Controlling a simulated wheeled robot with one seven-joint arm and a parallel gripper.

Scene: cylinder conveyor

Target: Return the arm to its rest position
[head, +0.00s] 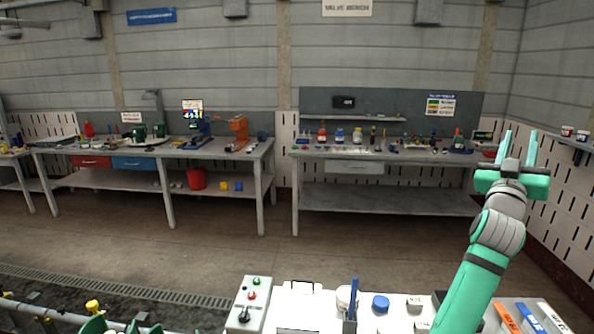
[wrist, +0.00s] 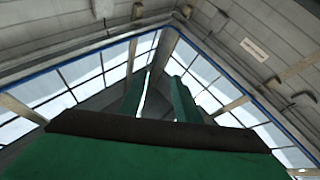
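My gripper (head: 519,148) is raised at the right of the head view, with its two green fingers pointing up and standing apart. Nothing is between the fingers. In the wrist view the gripper (wrist: 158,98) also shows two separate fingers, with only the windows, upper walls and roof beyond them. The arm rises from the lower right, above the near white table (head: 395,318). No cylinder can be made out in the gripper.
The near table holds a control box (head: 249,303) with buttons, a blue-lidded jar (head: 380,303) and several coloured strips at right. Two workbenches with tools, one with a red bucket (head: 196,179) below, stand along the far wall. The floor (head: 180,245) between is clear.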

